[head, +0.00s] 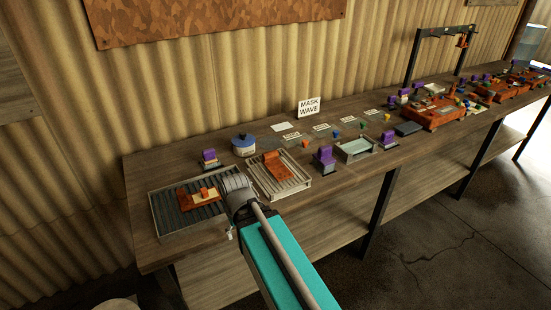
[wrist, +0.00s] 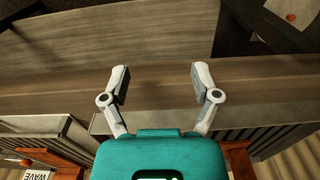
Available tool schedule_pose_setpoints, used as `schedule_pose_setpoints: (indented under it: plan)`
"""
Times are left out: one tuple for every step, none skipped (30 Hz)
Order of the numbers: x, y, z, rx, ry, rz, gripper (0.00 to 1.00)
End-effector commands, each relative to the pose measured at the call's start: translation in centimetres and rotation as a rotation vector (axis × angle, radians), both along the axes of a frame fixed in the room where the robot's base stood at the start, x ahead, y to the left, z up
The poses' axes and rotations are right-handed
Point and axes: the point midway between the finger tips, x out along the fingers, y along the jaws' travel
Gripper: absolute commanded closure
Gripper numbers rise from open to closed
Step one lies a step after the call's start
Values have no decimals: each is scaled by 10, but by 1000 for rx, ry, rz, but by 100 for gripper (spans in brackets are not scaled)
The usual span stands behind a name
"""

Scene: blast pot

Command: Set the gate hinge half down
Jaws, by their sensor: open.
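Two rust-orange metal pieces lie at the near end of the bench; I cannot tell which is the gate hinge half. One (head: 186,201), with a tan block on it, is in the dark ribbed tray (head: 152,212). The other (head: 274,168) lies on the pale slatted rack (head: 283,191). In the wrist view, my gripper (wrist: 161,85) is open with nothing between its fingers, above the bench's front edge. Orange parts show at both lower sides there, left (wrist: 55,166) and right (wrist: 238,162), partly cut off or hidden. In the head view my arm hides the gripper.
A blue-lidded round tin (head: 244,145) stands behind the rack. Purple-topped stands (head: 325,158) and a glass-topped frame (head: 357,148) are to the right. A white MASK WAVE sign (head: 309,107) stands at the back. Orange assemblies (head: 433,113) fill the far bench.

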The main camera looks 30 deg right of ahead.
Motion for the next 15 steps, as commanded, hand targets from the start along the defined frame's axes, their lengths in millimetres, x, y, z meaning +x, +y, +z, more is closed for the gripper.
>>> schedule_pose_setpoints:
  plan:
    - [2, 0, 18, 0, -3, 0, 21]
    - [2, 0, 24, 0, -4, 0, 21]
    - [3, 0, 32, 0, -7, 0, 21]
    - [4, 0, 38, 0, -9, 0, 21]
    - [5, 0, 44, 0, -10, -1, 21]
    - [6, 0, 52, 0, -13, -1, 21]
    - [7, 0, 58, 0, -15, -2, 21]
    - [8, 0, 64, 0, -17, -3, 21]
    - [10, -1, 73, 0, -20, -5, 21]
    - [11, -1, 79, 0, -23, -7, 21]
    - [12, -1, 85, 0, -25, -9, 21]
    - [14, -1, 92, 0, -28, -12, 21]
    - [15, -2, 98, 0, -31, -15, 21]
    - [17, -2, 104, 1, -33, -19, 21]
    - [19, -3, 112, 1, -36, -25, 21]
